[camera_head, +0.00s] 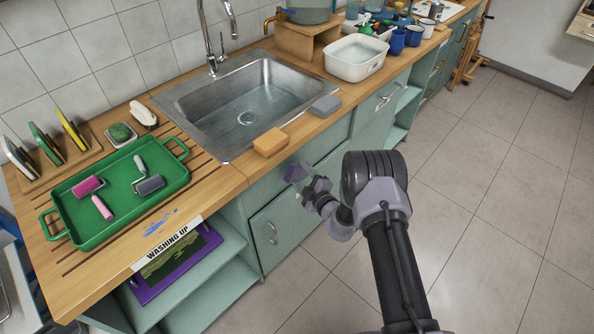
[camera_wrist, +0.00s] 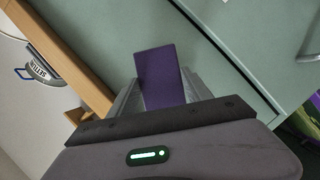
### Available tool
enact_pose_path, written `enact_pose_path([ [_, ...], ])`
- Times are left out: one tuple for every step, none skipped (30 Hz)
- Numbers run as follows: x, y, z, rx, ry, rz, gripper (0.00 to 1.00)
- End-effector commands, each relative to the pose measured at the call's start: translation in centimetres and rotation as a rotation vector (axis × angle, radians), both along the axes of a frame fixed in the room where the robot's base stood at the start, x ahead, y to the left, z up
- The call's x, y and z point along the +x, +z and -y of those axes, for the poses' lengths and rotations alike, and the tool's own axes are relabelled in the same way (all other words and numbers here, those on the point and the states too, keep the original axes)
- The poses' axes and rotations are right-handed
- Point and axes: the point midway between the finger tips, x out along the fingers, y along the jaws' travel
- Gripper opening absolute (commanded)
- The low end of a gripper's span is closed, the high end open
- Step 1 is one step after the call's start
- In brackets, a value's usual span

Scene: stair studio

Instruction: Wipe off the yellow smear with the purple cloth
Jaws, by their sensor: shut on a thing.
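My gripper (camera_head: 306,180) is shut on the purple cloth (camera_head: 294,173), in front of the teal cabinet below the sink counter. In the wrist view the purple cloth (camera_wrist: 161,78) stands out as a flat, folded rectangle between the gripper's fingers (camera_wrist: 160,95). A blue smear (camera_head: 160,222) lies on the wooden counter (camera_head: 222,186), between the green tray and the "WASHING UP" label. I see no yellow smear in either view.
A green tray (camera_head: 118,222) with paint rollers sits left of the blue smear. A white basin (camera_head: 355,72) stands farther right. The floor (camera_head: 480,220) on the right is clear.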

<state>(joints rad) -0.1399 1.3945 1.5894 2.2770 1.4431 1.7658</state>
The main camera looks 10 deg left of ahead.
Motion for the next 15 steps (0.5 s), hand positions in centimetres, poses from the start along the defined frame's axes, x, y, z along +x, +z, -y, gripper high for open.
enact_pose_path([
  [-0.4, 0.2, 0.6, 0.000, -0.001, -0.002, 0.25],
  [-0.6, 0.1, 1.0, -0.001, -0.001, -0.001, 0.25],
  [-1.0, 0.1, 1.4, -0.001, -0.002, -0.002, 0.25],
  [-1.2, 0.1, 1.6, 0.000, -0.001, -0.002, 0.25],
  [-1.4, 0.1, 1.9, -0.002, -0.001, -0.002, 0.25],
  [-1.6, 0.1, 2.2, -0.001, -0.002, -0.001, 0.25],
  [-1.7, 0.1, 2.3, 0.000, -0.002, -0.001, 0.25],
  [-1.8, 0.0, 2.4, 0.000, -0.001, -0.001, 0.25],
  [-1.9, 0.0, 2.4, 0.000, -0.001, -0.002, 0.25],
  [-1.9, 0.0, 2.4, 0.000, 0.000, -0.001, 0.25],
  [-1.9, 0.0, 2.4, 0.000, 0.000, -0.001, 0.25],
  [-1.9, -0.1, 2.4, 0.000, 0.001, -0.001, 0.25],
  [-1.9, -0.1, 2.4, 0.000, 0.001, -0.001, 0.25],
  [-1.9, -0.1, 2.4, 0.000, 0.001, -0.001, 0.25],
  [-1.9, -0.1, 2.4, 0.000, 0.001, -0.001, 0.25],
])
